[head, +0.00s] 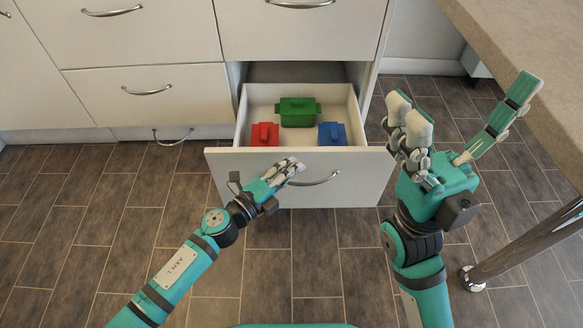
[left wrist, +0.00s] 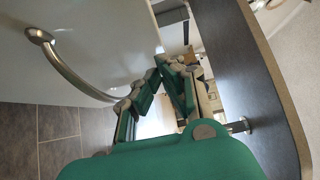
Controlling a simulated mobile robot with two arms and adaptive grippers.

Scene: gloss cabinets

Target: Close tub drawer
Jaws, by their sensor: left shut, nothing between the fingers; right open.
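The tub drawer (head: 345,163) is pulled out from the lower cabinet in the head view. It holds a green tub (head: 298,112) at the back, a red tub (head: 265,135) at front left and a blue tub (head: 332,134) at front right. My left gripper (head: 295,166) is shut and empty at the drawer front, just left of its curved handle (head: 318,181); I cannot tell whether it touches. In the left wrist view the shut fingers (left wrist: 160,72) are beside a metal handle (left wrist: 62,65). My right gripper (head: 465,118) is open and empty, right of the drawer.
A countertop (head: 530,70) with a metal leg (head: 525,243) stands at the right. Shut white drawers (head: 150,105) are left of the open one. The dark tiled floor (head: 310,260) in front is clear.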

